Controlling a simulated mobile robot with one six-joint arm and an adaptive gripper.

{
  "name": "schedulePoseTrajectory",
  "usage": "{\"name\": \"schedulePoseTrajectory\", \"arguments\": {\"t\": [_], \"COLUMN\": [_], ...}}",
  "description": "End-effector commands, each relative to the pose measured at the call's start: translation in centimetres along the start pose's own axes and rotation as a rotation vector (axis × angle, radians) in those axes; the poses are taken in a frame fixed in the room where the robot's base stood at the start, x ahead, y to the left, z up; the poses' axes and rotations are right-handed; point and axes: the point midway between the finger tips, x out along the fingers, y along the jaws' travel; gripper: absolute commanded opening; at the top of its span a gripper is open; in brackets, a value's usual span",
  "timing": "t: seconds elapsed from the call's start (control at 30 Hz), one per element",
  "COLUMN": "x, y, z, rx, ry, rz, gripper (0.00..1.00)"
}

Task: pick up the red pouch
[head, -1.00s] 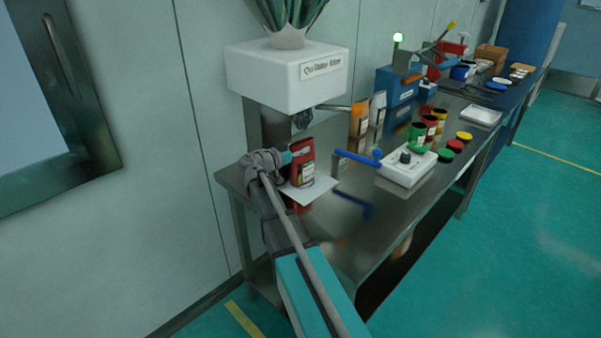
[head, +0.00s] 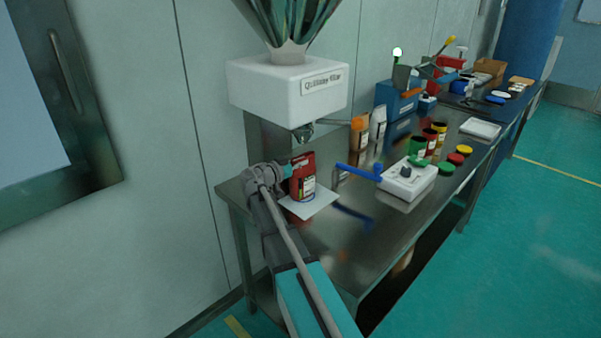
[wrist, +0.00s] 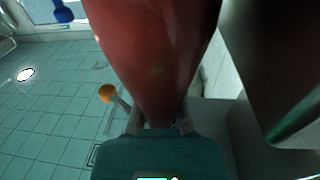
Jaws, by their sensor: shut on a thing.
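The red pouch (head: 303,177) stands upright at the near end of the steel table, over or on a white sheet (head: 313,203). I cannot tell whether its bottom touches the sheet. My gripper (head: 286,172) is at the pouch's left side, shut on it. In the wrist view the pouch (wrist: 155,45) fills the upper middle, and its narrowed part goes into my gripper (wrist: 158,128). The fingertips are mostly hidden behind the pouch and gripper body.
A white hopper box (head: 288,86) with a nozzle hangs just above and behind the pouch. A blue-handled item (head: 357,172) and a white device (head: 407,181) stand to the right. Jars and bottles are farther back. The table's front middle (head: 345,245) is mostly clear.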

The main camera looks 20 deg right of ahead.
Motion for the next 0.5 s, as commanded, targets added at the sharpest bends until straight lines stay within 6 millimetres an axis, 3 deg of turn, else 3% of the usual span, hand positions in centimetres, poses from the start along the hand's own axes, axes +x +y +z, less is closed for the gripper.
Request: {"name": "schedulePoseTrajectory", "arguments": {"t": [0.5], "x": [0.0], "y": [0.0], "z": [-2.7], "rx": [0.0], "ry": [0.0], "rz": [0.0], "gripper": [0.0]}}
